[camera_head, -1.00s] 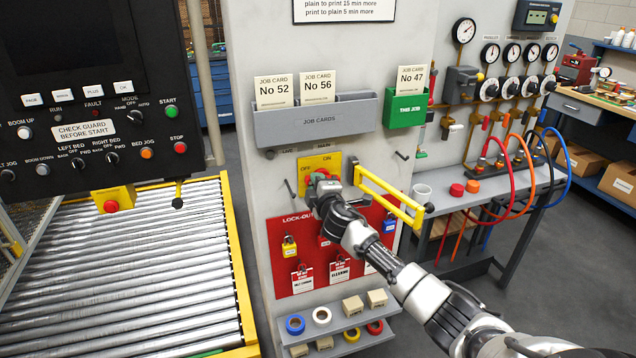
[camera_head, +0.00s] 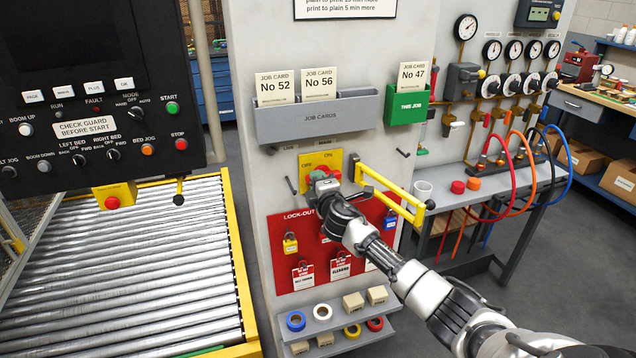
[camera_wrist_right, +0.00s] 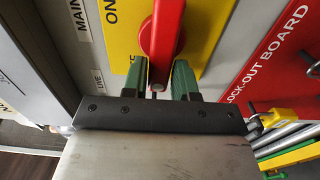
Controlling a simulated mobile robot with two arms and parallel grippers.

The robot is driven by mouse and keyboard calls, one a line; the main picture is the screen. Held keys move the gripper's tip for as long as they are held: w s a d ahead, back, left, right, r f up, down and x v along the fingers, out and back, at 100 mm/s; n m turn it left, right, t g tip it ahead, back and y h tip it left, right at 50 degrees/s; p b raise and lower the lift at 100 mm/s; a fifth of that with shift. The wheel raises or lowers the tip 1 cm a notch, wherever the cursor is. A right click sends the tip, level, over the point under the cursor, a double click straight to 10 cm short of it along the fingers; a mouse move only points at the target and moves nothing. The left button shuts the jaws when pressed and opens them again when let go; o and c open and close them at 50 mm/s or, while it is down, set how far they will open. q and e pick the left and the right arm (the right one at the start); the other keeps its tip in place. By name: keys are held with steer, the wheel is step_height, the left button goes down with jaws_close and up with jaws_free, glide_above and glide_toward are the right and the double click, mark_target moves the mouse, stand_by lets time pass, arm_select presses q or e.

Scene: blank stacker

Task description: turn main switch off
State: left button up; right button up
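The main switch has a red handle (camera_wrist_right: 161,32) on a yellow plate (camera_head: 334,157) marked OFF on the left and ON on the right. It sits on the grey panel above the red lock-out board (camera_head: 300,226). My right gripper (camera_head: 323,178) is at the switch and hides part of it. The handle lines up with the gripper there. My left gripper is not in view.
A yellow hinged bar (camera_head: 390,195) sticks out just right of the switch. Padlocks and tags hang on the board below. A job card holder (camera_head: 318,118) is above, and a small shelf with tape rolls (camera_head: 322,312) is below. A roller conveyor (camera_head: 130,270) lies left.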

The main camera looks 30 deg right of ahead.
steer(key=o, duration=0.3)
steer(key=shift+o, duration=0.2)
steer(key=v, duration=1)
steer(key=shift+s+b, duration=0.35)
steer(key=shift+b, duration=0.1)
steer(key=shift+a, duration=0.15)
